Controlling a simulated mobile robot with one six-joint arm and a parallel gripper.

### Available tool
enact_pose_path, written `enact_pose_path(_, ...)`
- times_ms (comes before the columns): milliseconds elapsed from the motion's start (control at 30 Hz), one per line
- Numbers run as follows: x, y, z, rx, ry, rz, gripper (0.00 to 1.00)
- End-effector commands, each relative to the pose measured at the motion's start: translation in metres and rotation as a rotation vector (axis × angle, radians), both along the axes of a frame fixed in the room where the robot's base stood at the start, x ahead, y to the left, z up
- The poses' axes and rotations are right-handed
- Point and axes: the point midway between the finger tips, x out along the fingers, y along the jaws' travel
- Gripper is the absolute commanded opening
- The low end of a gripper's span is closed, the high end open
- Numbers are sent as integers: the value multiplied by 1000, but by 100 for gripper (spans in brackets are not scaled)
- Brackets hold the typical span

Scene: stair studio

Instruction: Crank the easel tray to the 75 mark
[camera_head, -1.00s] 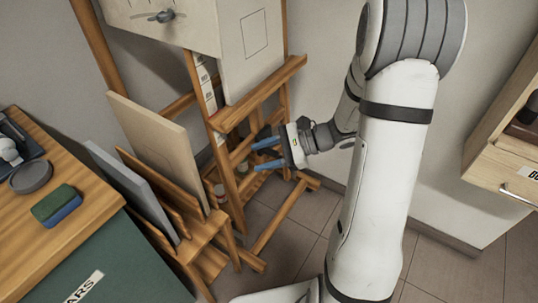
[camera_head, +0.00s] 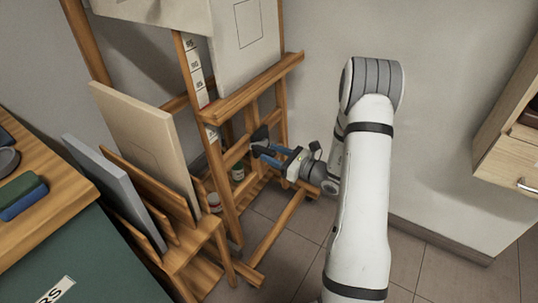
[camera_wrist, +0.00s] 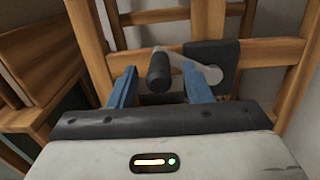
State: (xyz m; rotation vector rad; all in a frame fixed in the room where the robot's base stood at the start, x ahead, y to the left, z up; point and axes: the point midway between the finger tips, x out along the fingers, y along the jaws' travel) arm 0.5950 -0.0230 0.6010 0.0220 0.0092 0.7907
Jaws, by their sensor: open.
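The wooden easel tray (camera_head: 255,87) is a ledge across the easel, with a pale canvas (camera_head: 232,50) standing on it. A number scale (camera_head: 194,62) runs up the easel post; its figures are too small to read surely. In the wrist view, the crank's dark handle (camera_wrist: 158,72) points toward me from a silver crank arm (camera_wrist: 190,66), beside a dark block (camera_wrist: 213,66) on the crossbar. My gripper (camera_wrist: 159,82) is open, its blue fingers to either side of the handle; I cannot tell whether they touch it. In the head view my gripper (camera_head: 264,150) is below the tray.
A wooden rack (camera_head: 185,235) with boards stands left of the easel. A table with a green front (camera_head: 85,262) is at the left. A wooden drawer cabinet (camera_head: 505,160) is at the right. Floor beyond my arm is clear.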

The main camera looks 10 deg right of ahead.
Motion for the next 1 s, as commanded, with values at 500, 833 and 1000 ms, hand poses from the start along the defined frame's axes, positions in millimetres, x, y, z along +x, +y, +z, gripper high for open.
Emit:
enact_pose_path(500, 12, 13, 0, 0, 0, 1, 41)
enact_pose_path(833, 12, 13, 0, 1, 1, 1, 14)
enact_pose_path(1000, 12, 13, 0, 1, 1, 1, 0)
